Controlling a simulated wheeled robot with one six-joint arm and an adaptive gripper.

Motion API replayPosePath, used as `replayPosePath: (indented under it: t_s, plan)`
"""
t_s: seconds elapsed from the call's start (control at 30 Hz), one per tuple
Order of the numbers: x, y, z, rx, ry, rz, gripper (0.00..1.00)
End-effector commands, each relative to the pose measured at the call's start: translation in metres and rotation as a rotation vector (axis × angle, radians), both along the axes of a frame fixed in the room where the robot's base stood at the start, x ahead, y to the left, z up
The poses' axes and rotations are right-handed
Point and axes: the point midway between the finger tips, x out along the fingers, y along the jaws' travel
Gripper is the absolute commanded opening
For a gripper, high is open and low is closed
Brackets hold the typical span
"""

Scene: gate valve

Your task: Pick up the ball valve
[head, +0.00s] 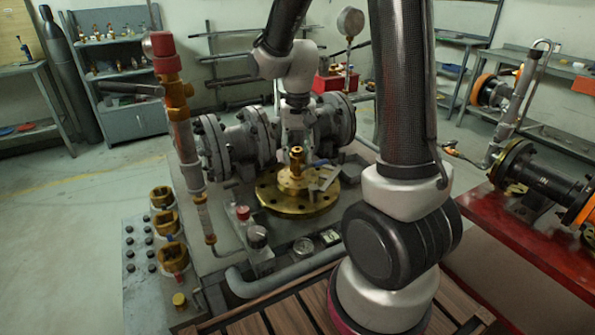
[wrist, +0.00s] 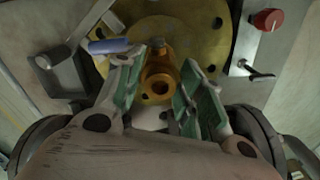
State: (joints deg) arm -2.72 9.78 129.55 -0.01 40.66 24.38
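The ball valve (wrist: 160,72) is a brass body with a round opening facing the wrist camera. A blue lever (wrist: 108,46), which appears to belong to it, sticks out to the left behind one finger. In the head view the brass valve (head: 296,156) stands upright above a round brass flange (head: 300,203). My gripper (wrist: 168,60) points down over it, its green-padded fingers spread on either side of the brass body. I cannot tell whether the pads touch it. In the head view my gripper (head: 295,138) is just above and around the valve top, its fingertips partly hidden.
The grey gate valve (head: 240,145) stands behind the flange. A red-topped vertical pipe (head: 175,105) rises at the left. A red knob (wrist: 267,19) and small lever are at the upper right of the wrist view. A red bench (head: 520,250) with pipework stands right.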

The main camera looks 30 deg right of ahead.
Motion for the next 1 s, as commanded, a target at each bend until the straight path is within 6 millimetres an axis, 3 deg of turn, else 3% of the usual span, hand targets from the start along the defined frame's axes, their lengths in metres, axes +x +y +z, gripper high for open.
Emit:
replayPosePath:
  t_s: [0.03,0.13,0.57,1.0]
  plan:
    - [0.000,0.000,0.000,0.000,0.000,0.000,0.17]
    - [0.000,0.000,0.000,0.000,0.000,0.000,0.00]
    - [0.001,0.000,0.007,0.000,-0.003,0.000,0.00]
    - [0.001,0.000,0.087,0.000,-0.004,0.000,0.00]
